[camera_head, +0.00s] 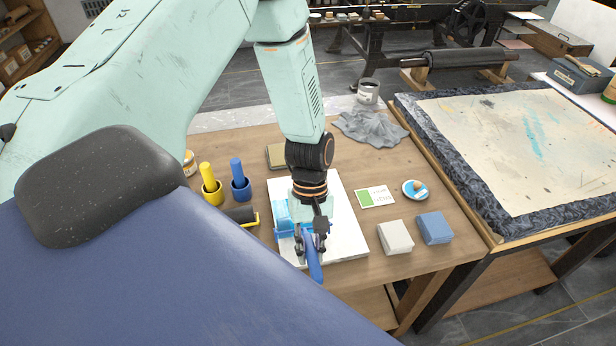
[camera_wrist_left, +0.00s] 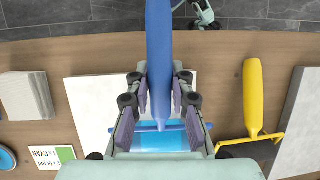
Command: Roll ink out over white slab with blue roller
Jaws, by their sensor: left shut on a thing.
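The white slab (camera_head: 348,238) lies on the wooden bench, partly hidden by my left arm. My left gripper (camera_head: 311,230) is over the slab, shut on the handle of the blue roller (camera_head: 315,266). In the left wrist view the blue handle (camera_wrist_left: 159,45) runs between the fingers of the gripper (camera_wrist_left: 159,98). Its cyan roller head (camera_wrist_left: 160,141) is at or just above the slab; contact cannot be told. Light-blue colour (camera_head: 281,211) shows at the slab's left side; ink and roller head are hard to separate. My right gripper is not in view.
A black roller with a yellow frame (camera_head: 241,216) lies left of the slab. A card (camera_head: 375,197), blue dish (camera_head: 415,189), white stack (camera_head: 395,237) and blue stack (camera_head: 435,228) lie right.

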